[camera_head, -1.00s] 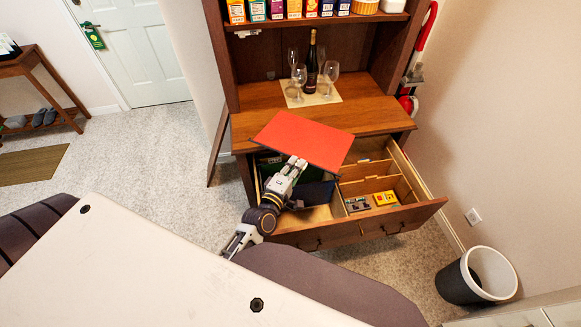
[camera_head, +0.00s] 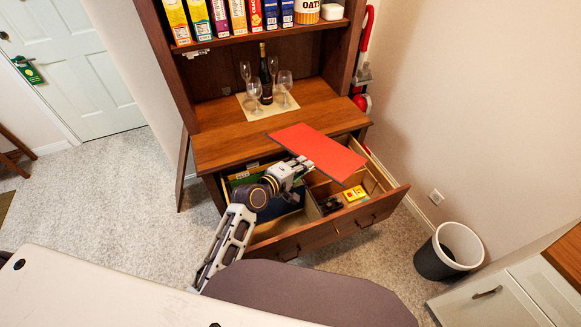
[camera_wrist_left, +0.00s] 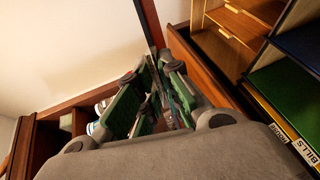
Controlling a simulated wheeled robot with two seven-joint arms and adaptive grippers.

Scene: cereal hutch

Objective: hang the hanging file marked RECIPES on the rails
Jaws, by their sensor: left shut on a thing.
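My left gripper (camera_head: 300,166) is shut on a red hanging file (camera_head: 322,150) and holds it above the open drawer (camera_head: 330,226). The file is tilted, with its broad red face up. No RECIPES marking can be read on it. In the left wrist view the left gripper's fingers (camera_wrist_left: 155,98) pinch the file, a thin dark strip (camera_wrist_left: 149,22) seen edge-on. A green file (camera_head: 240,181) and a blue file (camera_head: 282,204) hang in the drawer's left part. The green file's tab (camera_wrist_left: 300,142) reads BILLS in the wrist view. The rails are mostly hidden. My right gripper is out of view.
The drawer's right part has wooden dividers, a yellow item (camera_head: 355,193) and a dark item (camera_head: 330,205). On the hutch top (camera_head: 215,148) stand a bottle (camera_head: 265,75) and several glasses (camera_head: 284,82). A waste bin (camera_head: 448,252) stands on the floor at right.

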